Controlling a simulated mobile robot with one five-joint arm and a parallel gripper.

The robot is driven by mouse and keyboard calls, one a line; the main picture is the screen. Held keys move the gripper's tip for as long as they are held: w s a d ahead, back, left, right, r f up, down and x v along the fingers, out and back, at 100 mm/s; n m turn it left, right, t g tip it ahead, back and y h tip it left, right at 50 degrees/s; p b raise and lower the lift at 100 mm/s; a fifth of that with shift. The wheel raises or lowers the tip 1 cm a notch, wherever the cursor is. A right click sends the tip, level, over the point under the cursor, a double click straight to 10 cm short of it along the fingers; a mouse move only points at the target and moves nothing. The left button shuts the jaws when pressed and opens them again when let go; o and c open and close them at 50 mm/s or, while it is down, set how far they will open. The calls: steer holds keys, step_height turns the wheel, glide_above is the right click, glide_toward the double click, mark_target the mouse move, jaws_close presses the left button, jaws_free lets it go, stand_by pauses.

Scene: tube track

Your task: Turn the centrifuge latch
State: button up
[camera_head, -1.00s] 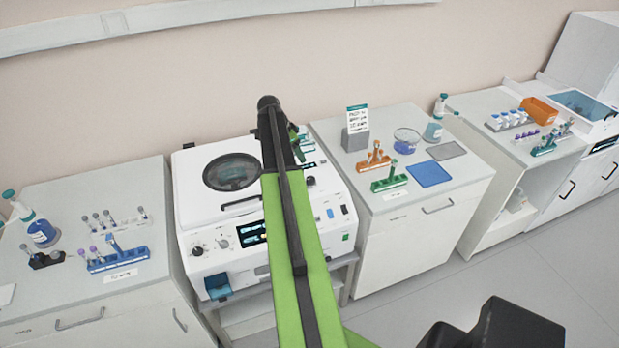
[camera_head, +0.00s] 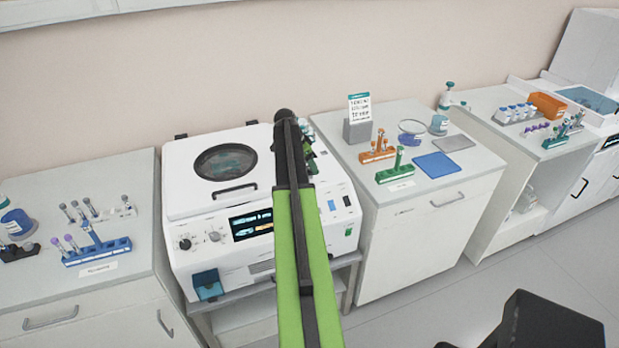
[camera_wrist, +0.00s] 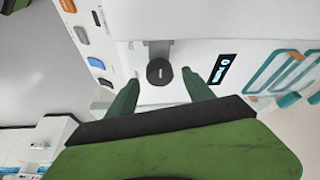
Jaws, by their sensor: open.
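The white centrifuge (camera_head: 178,215) stands in the middle of the head view, with its round-windowed lid (camera_head: 185,185) down. The latch, a dark round knob (camera_wrist: 159,71) on a grey bracket, shows in the wrist view against the white casing. My gripper (camera_wrist: 161,80) is open, with one green fingertip on either side of the knob in that picture. Whether the fingers are level with the knob or short of it, I cannot tell. In the head view my arm covers the latch and most of my gripper.
A right-hand bench holds an orange rack (camera_head: 378,153), a green rack (camera_head: 396,172), a blue mat (camera_head: 440,166) and a sign (camera_head: 359,107). A left-hand bench holds a blue tube rack (camera_head: 97,250). In the wrist view, coloured buttons (camera_wrist: 88,52) and a dark label (camera_wrist: 223,69) flank the knob.

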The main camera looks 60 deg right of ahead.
steer(key=shift+d+f, duration=0.2)
steer(key=shift+f, duration=0.4)
steer(key=shift+r, duration=0.1)
